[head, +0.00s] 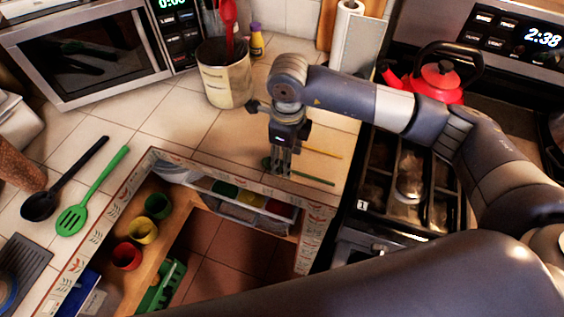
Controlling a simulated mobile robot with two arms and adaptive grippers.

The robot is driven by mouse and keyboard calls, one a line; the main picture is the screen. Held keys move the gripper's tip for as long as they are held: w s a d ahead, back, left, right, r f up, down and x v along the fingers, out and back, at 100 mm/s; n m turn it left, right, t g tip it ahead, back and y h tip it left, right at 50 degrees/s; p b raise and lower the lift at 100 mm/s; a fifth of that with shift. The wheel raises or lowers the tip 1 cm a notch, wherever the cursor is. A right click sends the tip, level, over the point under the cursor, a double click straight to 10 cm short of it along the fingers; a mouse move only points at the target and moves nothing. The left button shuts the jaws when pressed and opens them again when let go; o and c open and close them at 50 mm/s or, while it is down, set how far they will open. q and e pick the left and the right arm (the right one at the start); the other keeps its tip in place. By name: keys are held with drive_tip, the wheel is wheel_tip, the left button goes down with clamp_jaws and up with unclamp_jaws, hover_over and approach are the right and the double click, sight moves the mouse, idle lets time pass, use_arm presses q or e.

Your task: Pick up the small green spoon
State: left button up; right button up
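The small green spoon (312,178) lies on the tiled counter near its front edge, to the left of the stove. Its thin handle points to the right, and its bowl end is partly hidden by my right gripper. My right gripper (280,174) points down over the spoon, with its fingertips at or very near the spoon's left part. The fingers look close together, but I cannot tell whether they touch or grip the spoon. My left gripper is not in view.
A thin yellow utensil (322,152) lies just behind the spoon. A utensil crock (226,80) stands behind left. A green slotted turner (86,200) and a black ladle (50,196) lie at left. A red kettle (440,80) sits on the stove. An open shelf space lies below the counter edge.

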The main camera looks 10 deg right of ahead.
sight(298, 173)
wheel_tip(298, 173, down, 2)
drive_tip(key=shift+s, duration=0.15)
drive_tip(key=shift+f, duration=0.4)
drive_tip(key=c, duration=0.9)
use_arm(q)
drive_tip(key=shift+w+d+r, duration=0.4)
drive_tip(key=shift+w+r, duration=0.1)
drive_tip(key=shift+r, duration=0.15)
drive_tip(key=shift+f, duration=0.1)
use_arm(e)
drive_tip(key=shift+r, duration=0.15)
